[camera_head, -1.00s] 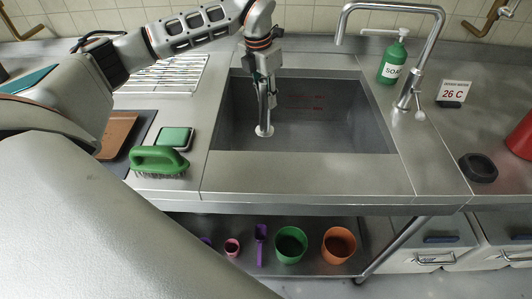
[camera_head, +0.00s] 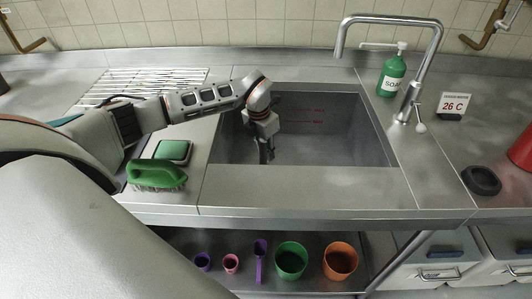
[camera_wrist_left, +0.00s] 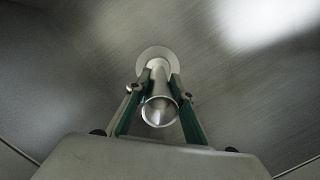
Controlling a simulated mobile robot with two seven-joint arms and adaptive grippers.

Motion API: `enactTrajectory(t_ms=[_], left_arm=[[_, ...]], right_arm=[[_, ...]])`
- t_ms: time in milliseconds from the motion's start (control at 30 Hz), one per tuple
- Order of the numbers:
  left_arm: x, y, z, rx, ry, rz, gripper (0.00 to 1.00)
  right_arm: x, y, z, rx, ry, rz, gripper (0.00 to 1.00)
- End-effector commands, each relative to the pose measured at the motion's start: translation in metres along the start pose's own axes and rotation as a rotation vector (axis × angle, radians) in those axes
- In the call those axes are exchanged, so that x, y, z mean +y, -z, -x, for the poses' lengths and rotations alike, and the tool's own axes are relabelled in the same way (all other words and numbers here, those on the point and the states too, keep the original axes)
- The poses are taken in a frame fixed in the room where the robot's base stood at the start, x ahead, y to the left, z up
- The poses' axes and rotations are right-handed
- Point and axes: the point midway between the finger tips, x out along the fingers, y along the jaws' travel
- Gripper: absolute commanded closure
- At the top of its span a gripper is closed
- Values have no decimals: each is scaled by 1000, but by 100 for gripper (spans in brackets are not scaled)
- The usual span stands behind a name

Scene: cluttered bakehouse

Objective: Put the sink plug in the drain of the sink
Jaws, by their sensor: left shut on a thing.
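My left gripper (camera_head: 266,157) reaches down into the steel sink (camera_head: 335,140), its tips low near the front wall. In the left wrist view the gripper (camera_wrist_left: 157,88) is shut on the stem of the sink plug (camera_wrist_left: 160,110), a pale metal cylinder with a round disc at its far end. The disc is close to or touching the sink floor (camera_wrist_left: 85,60); I cannot tell which. The plug is hidden in the head view. The drain does not show in either current view. My right gripper is not in view.
A tap (camera_head: 413,95) and a green soap bottle (camera_head: 392,75) stand right of the sink. A green brush (camera_head: 156,175) and a sponge (camera_head: 173,151) lie left of it. A wire rack (camera_head: 145,86) is behind my arm. A black oval thing (camera_head: 481,181) lies at the right.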

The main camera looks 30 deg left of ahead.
Motion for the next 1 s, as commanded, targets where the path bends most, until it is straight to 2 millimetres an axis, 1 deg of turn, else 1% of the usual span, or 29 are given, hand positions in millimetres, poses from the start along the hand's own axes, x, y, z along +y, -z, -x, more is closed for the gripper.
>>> enactTrajectory(t_ms=[33,100,300,467,500,533,567,867,1000], left_arm=[[-1,1,-7,0,1,0,100],[0,1,-9,-1,1,0,100],[0,1,-8,-2,0,-1,100],[0,1,-12,-1,0,0,100],[0,2,-12,0,0,0,70],[0,2,-12,0,0,0,62],[0,2,-12,0,0,0,61],[0,2,-12,0,0,0,61],[0,1,-4,-2,-1,-1,61]], right_arm=[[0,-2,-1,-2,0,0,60],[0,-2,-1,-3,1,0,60],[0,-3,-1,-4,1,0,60],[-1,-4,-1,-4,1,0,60],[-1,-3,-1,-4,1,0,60],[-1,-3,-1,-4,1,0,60],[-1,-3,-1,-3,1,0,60],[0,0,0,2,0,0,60],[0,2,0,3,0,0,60]])
